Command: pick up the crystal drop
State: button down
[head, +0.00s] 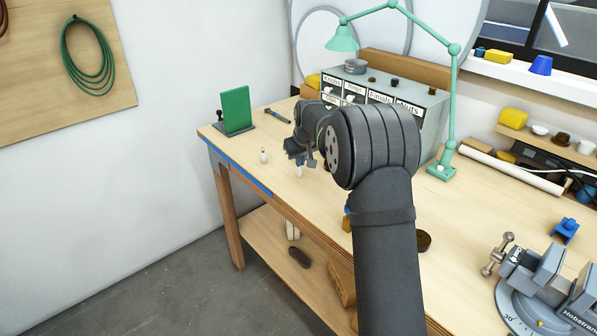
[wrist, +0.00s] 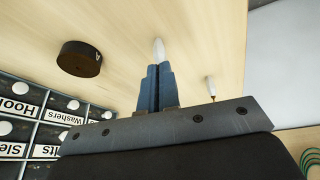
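In the head view my gripper (head: 300,162) is over the back left part of the workbench, partly hidden by my own arm. In the wrist view its two blue fingers (wrist: 159,70) are close together, with only a thin gap. A pale, tapered piece (wrist: 159,48) shows at the fingertips. It may be the crystal drop, and I cannot tell whether it is gripped or stands just beyond them. In the head view a pale piece (head: 298,173) shows below the fingers. A small white bulb-like piece (head: 263,156) stands to the left; a similar one is in the wrist view (wrist: 210,87).
A labelled drawer cabinet (head: 410,105) and a green lamp (head: 441,168) stand behind and right. A green panel (head: 235,108) stands at the bench's left end. A dark round puck (wrist: 80,58) lies near the fingers. A vise (head: 540,285) is at front right.

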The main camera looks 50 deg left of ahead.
dwell(0.3)
jog(key=w+d+r, duration=0.5)
jog(key=d+r, duration=0.5)
jog(key=r, duration=0.1)
jog(key=shift+d, duration=0.2)
